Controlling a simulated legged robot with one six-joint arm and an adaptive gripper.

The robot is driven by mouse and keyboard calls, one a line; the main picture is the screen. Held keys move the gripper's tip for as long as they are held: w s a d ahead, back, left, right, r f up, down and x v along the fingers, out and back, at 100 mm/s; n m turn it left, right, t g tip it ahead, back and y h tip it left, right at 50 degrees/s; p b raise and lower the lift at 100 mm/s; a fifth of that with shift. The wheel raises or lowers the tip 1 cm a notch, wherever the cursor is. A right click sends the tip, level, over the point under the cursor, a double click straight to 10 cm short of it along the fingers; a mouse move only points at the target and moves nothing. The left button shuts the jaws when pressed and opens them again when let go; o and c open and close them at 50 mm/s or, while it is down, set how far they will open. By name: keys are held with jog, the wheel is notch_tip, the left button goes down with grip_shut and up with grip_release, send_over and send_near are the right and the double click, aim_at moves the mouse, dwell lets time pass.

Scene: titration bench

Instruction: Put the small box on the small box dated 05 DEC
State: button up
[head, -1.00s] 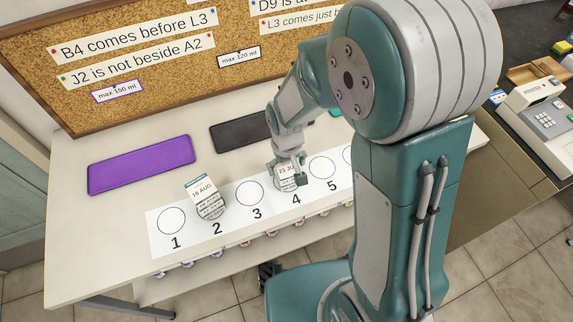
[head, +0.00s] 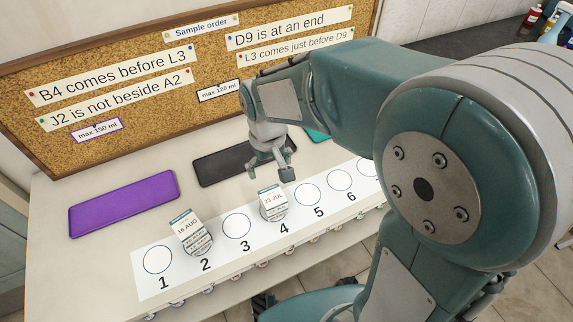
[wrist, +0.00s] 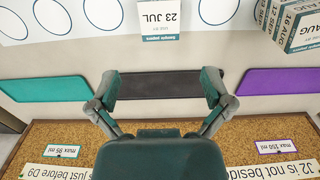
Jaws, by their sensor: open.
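A small white box with a teal band, dated 23 JUL (head: 272,201), is on spot 4 of the numbered strip. It also shows in the wrist view (wrist: 159,14), upside down at the top edge. A box dated 16 AUG (head: 184,224) is on spot 2, with more printed faces showing below it. That group shows at the top right of the wrist view (wrist: 296,22). I cannot read 05 DEC on any box. My gripper (head: 270,168) is open and empty, behind the 23 JUL box and apart from it. Its spread fingers (wrist: 160,88) show over the black mat.
A purple mat (head: 124,203), a black mat (head: 213,165) and a teal mat (head: 318,135) lie behind the numbered strip (head: 150,287). A cork board (head: 150,85) with notes stands at the back. Spots 1, 3, 5 and 6 look empty.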

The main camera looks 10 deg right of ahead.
jog(key=s+d+r+m+t, duration=0.3)
jog(key=s+d+r+t, duration=0.2)
jog(key=s+d+r, duration=0.5)
jog(key=s+r, duration=0.2)
jog(key=shift+s+d+t, duration=0.3)
jog(key=shift+d, duration=0.1)
